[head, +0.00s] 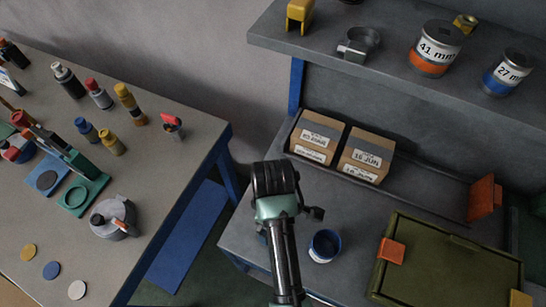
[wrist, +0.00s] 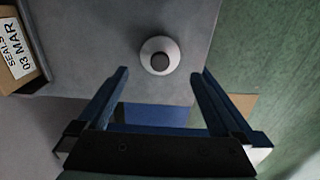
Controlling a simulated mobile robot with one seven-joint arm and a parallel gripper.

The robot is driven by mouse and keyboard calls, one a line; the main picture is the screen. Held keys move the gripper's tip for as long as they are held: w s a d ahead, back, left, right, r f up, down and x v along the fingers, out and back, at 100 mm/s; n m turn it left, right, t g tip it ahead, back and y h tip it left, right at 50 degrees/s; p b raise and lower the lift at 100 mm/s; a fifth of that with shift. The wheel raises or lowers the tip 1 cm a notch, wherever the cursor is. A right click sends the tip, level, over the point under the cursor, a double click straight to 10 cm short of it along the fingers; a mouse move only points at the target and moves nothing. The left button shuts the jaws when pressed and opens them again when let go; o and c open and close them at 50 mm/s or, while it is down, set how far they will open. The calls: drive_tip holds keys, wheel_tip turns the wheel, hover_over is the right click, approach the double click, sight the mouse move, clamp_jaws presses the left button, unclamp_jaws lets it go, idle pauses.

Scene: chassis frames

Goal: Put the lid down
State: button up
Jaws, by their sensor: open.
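A round pale disc with a dark knob-like centre (wrist: 160,55), which looks like the lid, lies on the grey bench in the wrist view. My gripper (wrist: 159,73) is open and empty. Its two dark blue fingers are spread to either side, with the disc just beyond their tips in the picture; I cannot tell the height between them. In the head view my arm rises at the bench's left part and hides the gripper. I cannot make out the disc there.
The left bench (head: 170,165) holds bottles and tools. A floor gap separates the benches.

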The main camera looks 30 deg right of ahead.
wheel_tip(320, 180, up, 5)
drive_tip(key=shift+r, duration=0.1)
drive_tip(key=w+a+r+m+t+h, duration=0.1)
drive_tip(key=w+r+m+t, duration=0.1)
drive_tip(key=w+r+t, duration=0.9)
drive_tip(key=w+a+r+m+t+h, duration=0.15)
drive_tip(key=w+r, duration=0.65)
drive_tip(key=r, duration=0.8)
drive_tip(key=s+a+r+m+t, duration=0.1)
drive_tip(key=a+r+t, duration=0.15)
drive_tip(key=r, duration=0.55)
drive_tip(key=a+r+m+t, duration=0.1)
drive_tip(key=r+t, duration=0.3)
drive_tip(key=r, duration=0.5)
drive_tip(key=s+a+r+m+t+y, duration=0.1)
drive_tip(key=s+r+t, duration=0.3)
drive_tip(key=r, duration=0.5)
drive_tip(key=s+a+r+m+t+y, duration=0.1)
drive_tip(key=s+a+r+t, duration=0.3)
drive_tip(key=s+r, duration=0.4)
wheel_tip(320, 180, up, 2)
drive_tip(key=shift+s, duration=0.25)
drive_tip(key=shift+y, duration=0.25)
drive_tip(key=shift+c, duration=0.2)
